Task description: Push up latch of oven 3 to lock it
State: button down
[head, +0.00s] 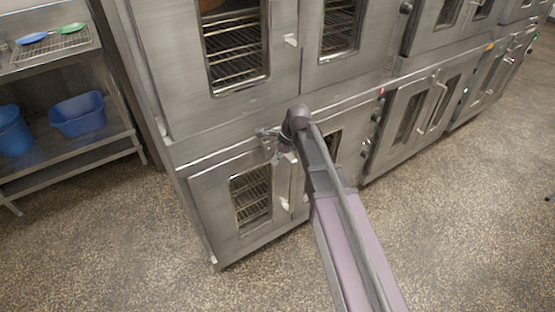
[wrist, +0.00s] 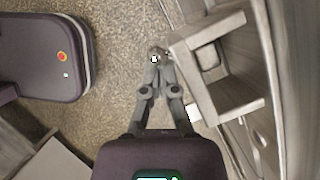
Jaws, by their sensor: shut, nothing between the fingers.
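My gripper (head: 264,132) is at the upper part of the lower left oven (head: 213,186), just below the seam with the oven above. Its fingers are shut and empty in the wrist view (wrist: 158,54). Just right of the fingertips there is a square metal bracket-like part (wrist: 222,98) on the oven front; I cannot tell whether they touch. A small pale latch-like piece (head: 285,204) shows on the lower oven's door, below my gripper. A similar piece (head: 291,40) is on the upper oven. No oven number is readable, and my arm hides part of the lower front.
More steel ovens (head: 420,108) continue to the right. A metal rack at the left holds blue tubs (head: 78,115) and a tray (head: 52,50). The speckled floor (head: 465,215) in front of the ovens is clear at the right.

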jog(key=shift+r, duration=0.45)
jog(key=p+v, duration=0.9)
jog(key=shift+d+r, duration=0.15)
jog(key=shift+r, duration=0.15)
dwell(0.4)
dwell(0.6)
jog(key=s+d+r+n+h+p, duration=0.1)
jog(key=s+d+n+h+p, duration=0.2)
jog(key=s+d+n, duration=1.2)
jog(key=shift+d+r+n+t+h, duration=0.15)
jog(key=shift+r+n+t+h, duration=0.15)
jog(key=shift+n+h, duration=0.35)
jog(key=shift+s, duration=0.15)
dwell(0.5)
